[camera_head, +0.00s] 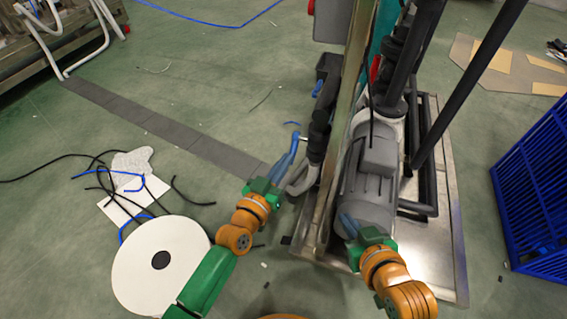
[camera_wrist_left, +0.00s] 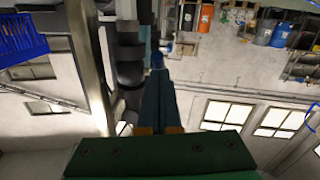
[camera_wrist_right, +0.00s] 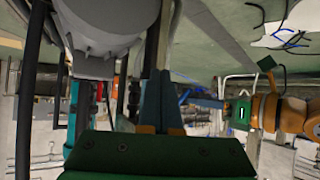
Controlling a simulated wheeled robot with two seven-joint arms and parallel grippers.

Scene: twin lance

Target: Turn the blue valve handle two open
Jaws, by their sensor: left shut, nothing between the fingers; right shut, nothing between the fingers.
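A small blue handle (camera_head: 318,88) shows on the dark pipework on the left side of the pump skid. A second small blue piece (camera_head: 292,124) lies just past my left fingertips; it also shows at the finger ends in the left wrist view (camera_wrist_left: 157,61). I cannot tell which is handle two, nor whether the fingers touch the blue piece. My left gripper (camera_head: 294,140) is shut and empty, beside the dark vertical pipe (camera_head: 318,135). My right gripper (camera_head: 346,218) is shut and empty, low in front of the grey motor (camera_head: 371,190).
The steel skid frame (camera_head: 322,200) stands between my two grippers. Dark pipes (camera_head: 468,85) rise on the right. A blue crate (camera_head: 535,195) is at the right edge. A white disc (camera_head: 140,275) and loose cables (camera_head: 95,165) lie on the floor at left.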

